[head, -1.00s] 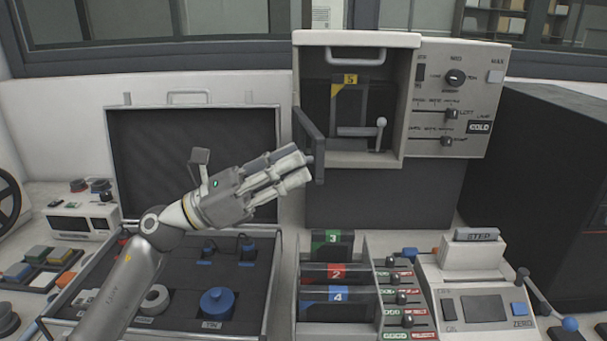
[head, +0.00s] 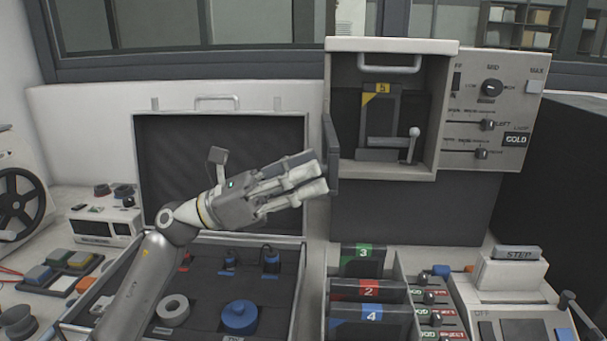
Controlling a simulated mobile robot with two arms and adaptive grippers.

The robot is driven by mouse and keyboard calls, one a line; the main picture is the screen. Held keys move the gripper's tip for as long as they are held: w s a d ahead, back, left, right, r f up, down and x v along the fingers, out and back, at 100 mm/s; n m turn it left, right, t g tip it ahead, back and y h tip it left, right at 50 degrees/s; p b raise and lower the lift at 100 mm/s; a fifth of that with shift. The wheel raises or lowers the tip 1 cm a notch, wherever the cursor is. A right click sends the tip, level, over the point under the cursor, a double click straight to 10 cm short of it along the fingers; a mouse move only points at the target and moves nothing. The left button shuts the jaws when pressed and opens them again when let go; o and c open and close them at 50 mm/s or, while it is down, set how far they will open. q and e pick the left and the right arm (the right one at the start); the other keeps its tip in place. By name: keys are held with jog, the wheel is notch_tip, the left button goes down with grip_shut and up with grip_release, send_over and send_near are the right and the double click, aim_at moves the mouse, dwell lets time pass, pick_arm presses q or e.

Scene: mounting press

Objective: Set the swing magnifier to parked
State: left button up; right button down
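I cannot pick out the swing magnifier with certainty in the head view. My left gripper (head: 317,177) is raised over the open case, its fingers pointing right. Its fingertips appear beside the lower part of the dark upright panel (head: 331,150) at the left edge of the press cabinet. I cannot tell whether they touch it. The two fingers look close together and show nothing held, but the oblique angle hides the gap. My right gripper is out of view.
The press cabinet (head: 392,44) has a lever inside and sliders on its right panel. Below stand several numbered cartridges (head: 363,260) and a STEP device (head: 515,254). The open case (head: 297,330) holds a blue knob (head: 239,316) and a pale ring (head: 173,310).

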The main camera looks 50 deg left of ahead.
pick_arm(q)
jog(key=shift+o, duration=0.4)
jog(key=v, duration=1.2)
